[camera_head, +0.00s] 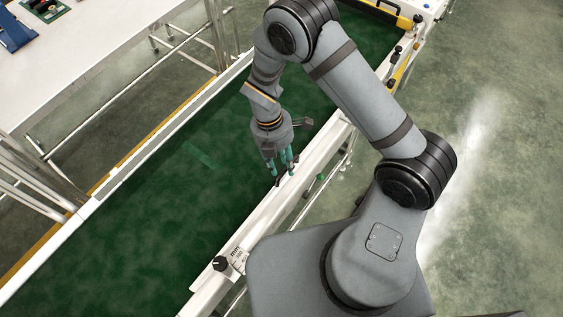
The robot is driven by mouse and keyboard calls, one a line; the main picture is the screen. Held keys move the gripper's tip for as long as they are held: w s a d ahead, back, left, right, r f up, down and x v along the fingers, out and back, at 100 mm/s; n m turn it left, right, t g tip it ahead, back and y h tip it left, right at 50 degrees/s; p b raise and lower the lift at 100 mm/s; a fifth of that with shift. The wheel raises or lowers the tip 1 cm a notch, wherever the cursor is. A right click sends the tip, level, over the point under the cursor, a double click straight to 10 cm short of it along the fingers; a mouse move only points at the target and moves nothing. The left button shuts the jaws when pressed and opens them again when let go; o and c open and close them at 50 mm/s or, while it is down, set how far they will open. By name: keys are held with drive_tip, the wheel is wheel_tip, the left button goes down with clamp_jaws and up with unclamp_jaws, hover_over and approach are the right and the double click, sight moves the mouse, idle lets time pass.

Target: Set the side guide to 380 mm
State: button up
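The conveyor has a dark green belt (150,235) with a long white rail (262,222) along its right side, which looks like the side guide. A black knob (220,263) sits on the near part of this rail, beside a small white scale (238,257) marked mm; its reading is too small to make out. My gripper (284,174) points down at the rail's inner edge, farther along than the knob. Its teal fingers end in dark tips a little apart. I cannot tell whether the dark parts there include a handle between the fingers.
More black knobs (397,50) stand on the far right of the frame, near a yellow part (404,66). A green button (320,177) is outside the rail. A white table (85,55) with small items is at the upper left. The belt is mostly bare.

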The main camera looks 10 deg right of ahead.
drive_tip(key=c, duration=0.6)
clamp_jaws()
